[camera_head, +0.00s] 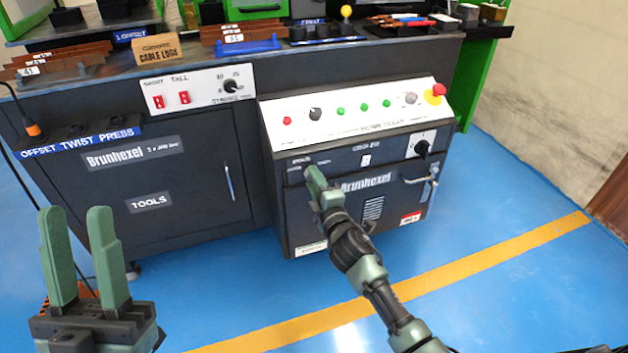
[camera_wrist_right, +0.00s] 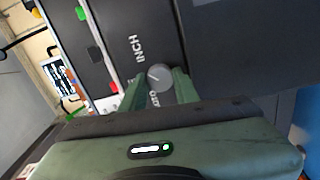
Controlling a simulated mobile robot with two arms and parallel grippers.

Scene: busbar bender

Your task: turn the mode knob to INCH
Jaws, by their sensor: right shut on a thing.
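The mode knob (camera_wrist_right: 160,78) is a round grey knob with a thin pointer line, seen in the right wrist view. The word INCH (camera_wrist_right: 139,48) is printed on the dark panel beside it, and a second label, partly covered by the gripper, reads like AUTO. I cannot tell for sure which label the pointer faces. My right gripper (camera_wrist_right: 158,90) is shut on the knob, one finger on each side. In the head view my right gripper (camera_head: 312,172) is against the front of the control box and hides the knob. My left gripper (camera_head: 75,212) is open and empty, low at the left.
The control box (camera_head: 290,225) has a white sloped panel with several buttons and a red emergency stop (camera_head: 438,90). A rotary switch (camera_head: 422,148) and a handle (camera_head: 420,180) are at its right. A tool cabinet (camera_head: 190,210) stands left.

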